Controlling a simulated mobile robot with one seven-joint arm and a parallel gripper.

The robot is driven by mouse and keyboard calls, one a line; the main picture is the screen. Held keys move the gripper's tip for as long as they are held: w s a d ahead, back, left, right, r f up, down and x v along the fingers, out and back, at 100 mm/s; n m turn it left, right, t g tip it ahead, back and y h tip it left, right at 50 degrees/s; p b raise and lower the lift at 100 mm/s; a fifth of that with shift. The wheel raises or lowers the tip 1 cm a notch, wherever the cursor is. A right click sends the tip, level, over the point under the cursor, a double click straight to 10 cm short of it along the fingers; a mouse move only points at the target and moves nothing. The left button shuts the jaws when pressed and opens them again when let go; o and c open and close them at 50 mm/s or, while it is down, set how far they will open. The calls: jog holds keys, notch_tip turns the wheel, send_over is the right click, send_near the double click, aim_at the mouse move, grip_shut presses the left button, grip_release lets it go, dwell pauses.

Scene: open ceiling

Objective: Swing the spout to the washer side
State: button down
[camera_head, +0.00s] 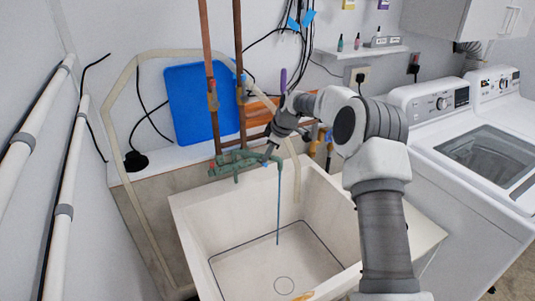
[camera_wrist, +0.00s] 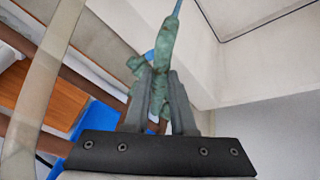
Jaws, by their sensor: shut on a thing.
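The green, weathered faucet (camera_head: 237,163) stands at the back rim of the white utility sink (camera_head: 190,222), below two copper pipes. Its spout reaches over the basin, and a thin blue line (camera_head: 278,205), likely water, runs down from it to the basin floor. My gripper (camera_head: 270,148) is at the spout, coming from the right. In the wrist view, my gripper's two grey fingers (camera_wrist: 158,98) are shut on the green spout (camera_wrist: 165,42), which extends up past them to a blue tip. The exact contact is partly hidden in the head view.
Two white top-loading machines stand at the right, the nearer washer (camera_head: 475,150) beside the sink. A blue board (camera_head: 195,103) leans at the back wall next to the copper pipes (camera_head: 207,60). A shelf (camera_head: 360,52) with small bottles is above. The basin's interior is open.

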jog(key=shift+r, duration=0.1)
jog(key=c, duration=0.8)
grip_release()
jog(key=shift+o, duration=0.2)
jog(key=v, duration=1.7)
jog(key=shift+b, duration=0.35)
jog(key=shift+s+r, duration=0.15)
jog(key=shift+r, duration=0.05)
